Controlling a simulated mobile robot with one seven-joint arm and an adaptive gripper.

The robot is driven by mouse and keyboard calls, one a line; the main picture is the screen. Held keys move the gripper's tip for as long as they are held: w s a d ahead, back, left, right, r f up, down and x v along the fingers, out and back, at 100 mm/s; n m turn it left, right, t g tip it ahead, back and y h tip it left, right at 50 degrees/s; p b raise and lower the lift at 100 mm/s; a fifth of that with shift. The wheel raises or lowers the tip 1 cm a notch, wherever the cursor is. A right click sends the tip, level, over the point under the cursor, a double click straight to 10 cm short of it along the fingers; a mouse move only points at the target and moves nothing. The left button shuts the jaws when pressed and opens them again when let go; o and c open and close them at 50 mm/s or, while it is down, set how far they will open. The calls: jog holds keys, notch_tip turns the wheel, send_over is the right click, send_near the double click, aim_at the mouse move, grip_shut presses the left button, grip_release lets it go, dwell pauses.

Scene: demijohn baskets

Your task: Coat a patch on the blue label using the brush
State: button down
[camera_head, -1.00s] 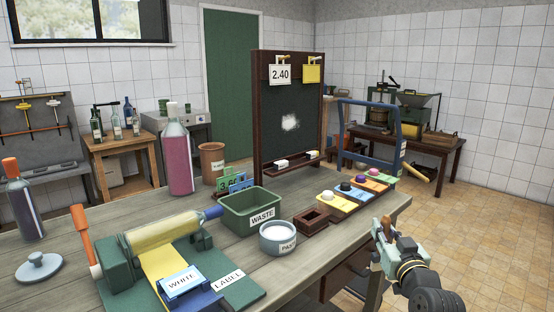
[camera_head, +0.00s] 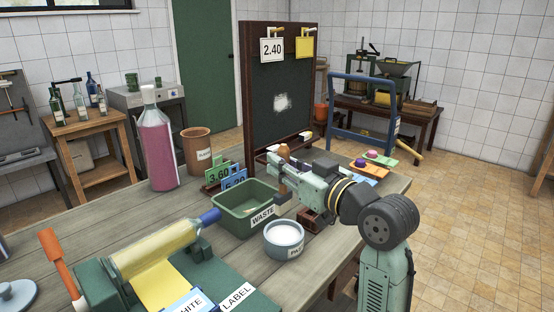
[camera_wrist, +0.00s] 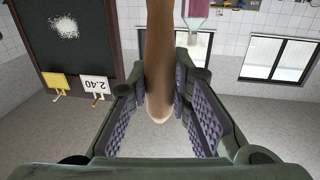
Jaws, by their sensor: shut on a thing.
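My gripper (camera_head: 277,178) is shut on the brush, above the right edge of the green WASTE bin and behind the PASTE pot. The brush's brown handle (camera_head: 284,150) sticks up above the jaws. The wrist view shows the brown handle (camera_wrist: 159,60) between the fingers (camera_wrist: 160,95); I cannot clearly make out the bristles. A light-blue label marked WHITE (camera_head: 185,302) lies at the bottom of the head view, partly cut off, on the green stand. A blue card (camera_head: 234,180) stands behind the bin. The PASTE pot (camera_head: 284,252) holds white stuff.
The WASTE bin (camera_head: 262,221) stands left of the pot. A yellow bottle (camera_head: 155,248) lies on the green stand, with an orange handle (camera_head: 62,262) beside it. A chalkboard (camera_head: 247,110) stands behind my gripper. Bare tabletop (camera_head: 110,215) shows at the left.

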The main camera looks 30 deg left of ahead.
aim_at(286, 196)
jog(key=shift+d+f+b, duration=0.1)
jog(key=shift+f+b, duration=2.15)
jog(key=shift+f, duration=0.7)
jog(key=shift+f+b, duration=0.5)
jog(key=shift+f, duration=0.2)
jog(key=shift+r+p, duration=2.8)
jog(key=shift+r, duration=0.85)
jog(key=shift+f, duration=0.1)
